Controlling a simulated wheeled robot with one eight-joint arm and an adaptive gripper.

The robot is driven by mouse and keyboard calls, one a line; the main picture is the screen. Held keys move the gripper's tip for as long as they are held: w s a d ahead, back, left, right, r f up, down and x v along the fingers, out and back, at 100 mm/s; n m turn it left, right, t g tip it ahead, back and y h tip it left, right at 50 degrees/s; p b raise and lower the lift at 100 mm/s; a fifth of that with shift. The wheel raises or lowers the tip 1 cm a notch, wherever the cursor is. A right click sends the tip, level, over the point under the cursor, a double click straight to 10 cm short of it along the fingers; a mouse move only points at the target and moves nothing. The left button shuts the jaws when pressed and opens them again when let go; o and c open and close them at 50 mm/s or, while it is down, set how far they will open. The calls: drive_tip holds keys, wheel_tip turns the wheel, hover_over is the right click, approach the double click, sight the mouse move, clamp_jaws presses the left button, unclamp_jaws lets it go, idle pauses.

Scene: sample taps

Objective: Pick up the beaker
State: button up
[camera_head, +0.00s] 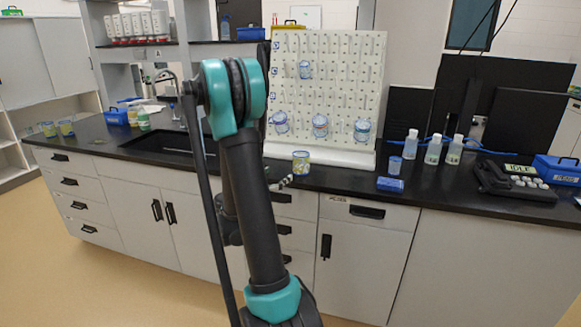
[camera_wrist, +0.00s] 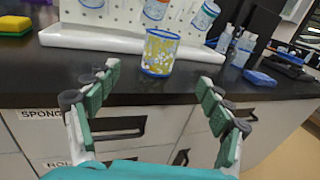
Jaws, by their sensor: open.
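A cylindrical beaker (camera_wrist: 160,52) with a blue rim and a yellow, white-spotted side stands upright on the black counter in the wrist view. In the head view the same beaker (camera_head: 301,163) stands near the counter's front edge, before the pegboard. My gripper (camera_wrist: 158,76) is open and empty, its two green-padded fingers spread at the counter's front edge. The beaker is ahead of the fingertips, roughly between them and apart from both. In the head view my arm hides most of my gripper (camera_head: 282,183).
A white pegboard (camera_head: 345,90) with several hanging vessels stands behind the beaker, its white tray (camera_wrist: 110,40) close behind. A sink (camera_head: 165,143) lies left.

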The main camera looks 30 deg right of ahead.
sight(302, 159)
drive_tip(key=x, duration=1.6)
drive_tip(key=shift+d, duration=0.3)
drive_tip(key=c, duration=1.2)
drive_tip(key=shift+r, duration=0.15)
wheel_tip(302, 159, up, 20)
drive_tip(key=shift+f, duration=0.15)
drive_tip(key=o, duration=0.5)
drive_tip(key=c, duration=0.5)
drive_tip(key=shift+c, duration=0.3)
